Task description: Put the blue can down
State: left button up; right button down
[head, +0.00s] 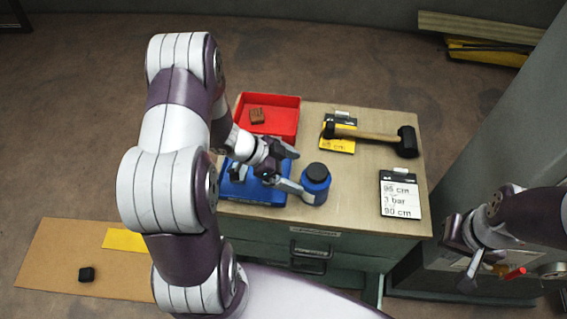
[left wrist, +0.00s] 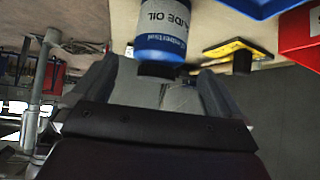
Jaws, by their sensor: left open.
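The blue can (head: 315,186) with a black cap stands upright on the wooden top of a cabinet, just right of a blue tray. My left gripper (head: 292,169) is open beside it, pointing right, with its fingertips close to the can's left side.
The blue tray (head: 252,194) and a red tray (head: 283,102) holding a brown block are on the cabinet's left side. A hammer (head: 370,137) lies across a yellow card at the back. A white-and-black card (head: 400,195) lies right. The wood (head: 355,190) between can and card is clear.

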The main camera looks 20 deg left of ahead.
pick_arm(q)
jog(key=w+a+r+n+t+y, duration=0.3)
jog(key=w+a+r+n+y, duration=0.15)
jog(key=r+y, duration=0.2)
jog(key=s+d+r+n+g, duration=0.1)
jog(key=s+n+g, duration=0.1)
jog(key=s, duration=0.3)
jog(key=s+d+r+n+g+y, duration=0.1)
jog(key=s+d+r+n+g, duration=0.1)
jog(key=s, duration=0.3)
jog(key=s+d+r+n+g+y, duration=0.1)
jog(key=s+n, duration=0.3)
jog(key=s, duration=0.1)
jog(key=shift+s+d+r+g, duration=0.15)
jog(key=shift+d+r+g, duration=0.1)
jog(key=shift+d+g, duration=0.15)
